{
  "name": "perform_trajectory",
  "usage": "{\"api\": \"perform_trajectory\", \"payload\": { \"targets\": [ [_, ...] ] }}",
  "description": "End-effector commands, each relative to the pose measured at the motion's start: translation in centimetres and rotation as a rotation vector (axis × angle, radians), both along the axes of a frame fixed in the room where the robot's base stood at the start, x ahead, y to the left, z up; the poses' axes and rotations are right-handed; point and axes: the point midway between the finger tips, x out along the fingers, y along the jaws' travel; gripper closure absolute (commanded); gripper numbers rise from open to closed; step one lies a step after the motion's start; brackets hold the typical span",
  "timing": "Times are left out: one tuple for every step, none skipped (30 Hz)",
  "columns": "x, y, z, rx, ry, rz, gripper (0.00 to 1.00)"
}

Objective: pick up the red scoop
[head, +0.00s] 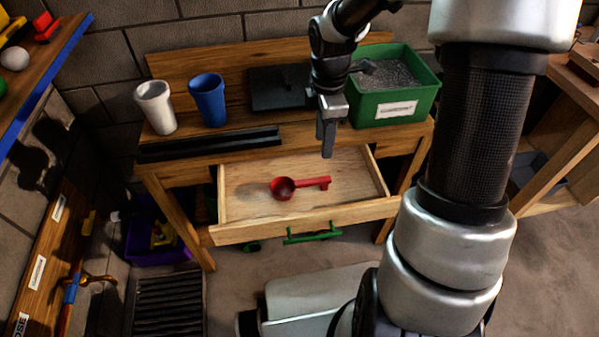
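The red scoop (284,188) lies in the open wooden drawer (240,232). Its round bowl is at the left and its handle points right. My gripper (327,150) hangs above the drawer, above and a little right of the scoop, with its fingers pointing down. It appears apart from the scoop. The fingers are seen from the side, so the gap between them is hidden.
On the wooden bench stand a white cup (155,107), a blue cup (208,100), a dark flat box (278,88), a black rail (210,144) and a green bin (392,118) of grey granules. A purple crate (150,246) stands on the floor at left. The drawer is otherwise empty.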

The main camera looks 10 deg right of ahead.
Motion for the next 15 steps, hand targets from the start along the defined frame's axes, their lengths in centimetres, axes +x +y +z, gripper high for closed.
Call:
{"api": "perform_trajectory", "payload": {
  "targets": [
    [-0.1, 0.1, -1.4, 0.001, 0.004, 0.001, 0.61],
    [-0.2, 0.1, -2.1, 0.000, 0.005, 0.002, 0.61],
    [-0.2, 0.1, -3.0, 0.001, 0.006, 0.001, 0.61],
    [-0.2, 0.1, -3.7, 0.001, 0.006, 0.001, 0.61],
    [-0.2, 0.1, -4.3, 0.001, 0.006, 0.000, 0.61],
    [-0.2, 0.1, -5.2, 0.001, 0.005, 0.001, 0.61],
    [-0.2, 0.1, -5.9, 0.001, 0.006, 0.001, 0.61],
    [-0.2, 0.1, -6.5, 0.001, 0.005, 0.000, 0.61],
    [-0.2, 0.1, -7.4, 0.001, 0.005, -0.001, 0.61],
    [-0.2, 0.1, -8.0, 0.000, 0.005, -0.001, 0.61],
    [-0.2, 0.1, -8.5, 0.000, 0.004, 0.000, 0.61],
    [-0.2, 0.1, -9.1, 0.000, 0.004, 0.000, 0.61],
    [-0.2, 0.1, -9.5, 0.000, 0.004, -0.001, 0.61],
    [-0.2, 0.1, -9.8, 0.000, 0.003, -0.001, 0.61],
    [-0.1, 0.1, -10.2, 0.000, 0.002, -0.002, 0.61]
  ]
}}
